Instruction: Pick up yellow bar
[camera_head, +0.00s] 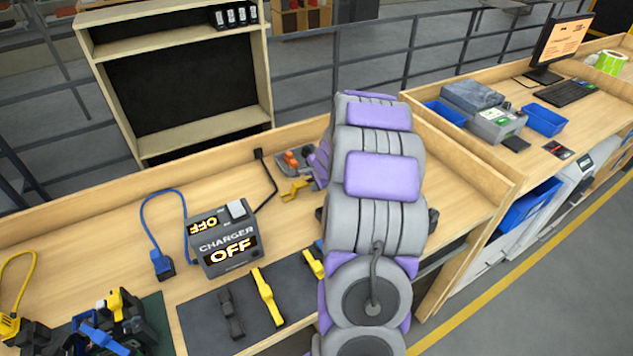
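A yellow bar (267,297) lies on a dark mat (200,323) on the wooden bench, left of my arm. A second yellow piece (313,263) lies on the mat farther right, partly hidden by my arm. A yellow, hook-shaped piece (296,189) lies farther back on the bench, close to the left side of my arm. My grey and purple arm stretches over the bench. I cannot make out my gripper's fingers; my arm hides that area.
A charger box (222,240) reading OFF stands behind the mat. A dark grey bar (230,313) lies left of the yellow bar. A blue cable plug (163,266) and a cluster of tools (115,318) are at left. A grey tray (294,158) with orange parts sits behind.

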